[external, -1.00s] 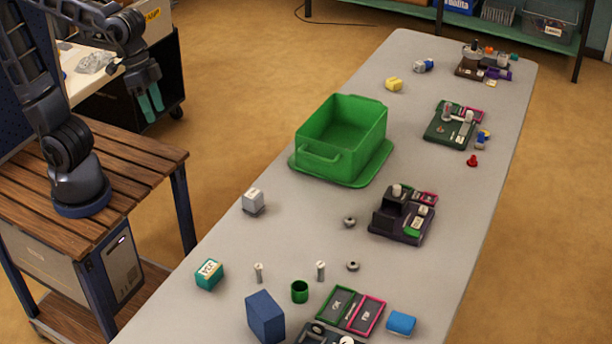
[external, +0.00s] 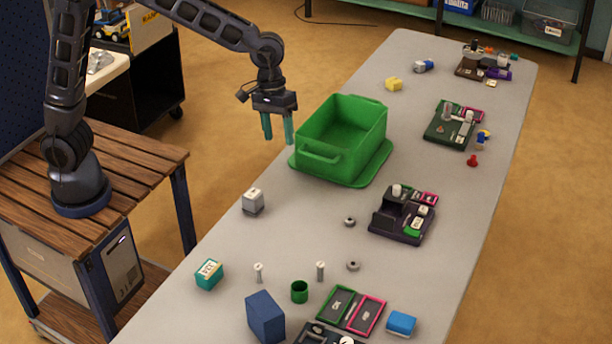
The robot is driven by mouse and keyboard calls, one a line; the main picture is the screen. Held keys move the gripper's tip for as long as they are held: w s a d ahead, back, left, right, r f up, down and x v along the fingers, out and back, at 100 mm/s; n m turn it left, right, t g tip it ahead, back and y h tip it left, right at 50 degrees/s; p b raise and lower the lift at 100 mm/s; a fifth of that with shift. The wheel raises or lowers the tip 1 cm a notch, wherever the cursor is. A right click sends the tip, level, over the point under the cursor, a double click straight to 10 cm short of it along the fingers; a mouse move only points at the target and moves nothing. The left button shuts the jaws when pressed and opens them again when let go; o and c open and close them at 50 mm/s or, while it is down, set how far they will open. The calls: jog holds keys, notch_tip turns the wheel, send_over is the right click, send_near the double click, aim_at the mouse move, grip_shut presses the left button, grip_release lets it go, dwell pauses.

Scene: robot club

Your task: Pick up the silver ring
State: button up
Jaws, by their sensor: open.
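Two small silver rings lie on the grey table. One silver ring (external: 349,221) is left of the dark fixture with the white knob, and the other silver ring (external: 353,265) is nearer the camera, right of a small upright post. I cannot tell which one the task means. My gripper (external: 278,130) is open and empty, with teal fingers pointing down. It is in the air by the table's left edge, left of the green bin and well away from both rings.
The green bin (external: 340,140) stands mid-table. A dark fixture (external: 402,215) is right of the rings. A grey block (external: 253,201), two silver posts (external: 320,271), a green cup (external: 299,291) and a blue block (external: 265,316) stand nearby. Table between grey block and far ring is clear.

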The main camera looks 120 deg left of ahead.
jog(key=w+a+f+n, duration=0.4)
jog(key=w+a+f, duration=0.4)
jog(key=a+f, duration=0.25)
jog(key=n+h, duration=0.1)
jog(key=n, duration=0.4)
send_near(350, 219)
jog(key=f, duration=0.3)
jog(key=shift+w+g, duration=0.3)
jog(key=shift+w, duration=0.05)
jog(key=shift+d+x, duration=0.15)
jog(key=shift+x, duration=1.15)
jog(key=shift+d+x, duration=0.1)
jog(key=shift+x, duration=1.25)
jog(key=shift+r, duration=0.15)
jog(key=shift+c, duration=0.4)
jog(key=c, duration=1)
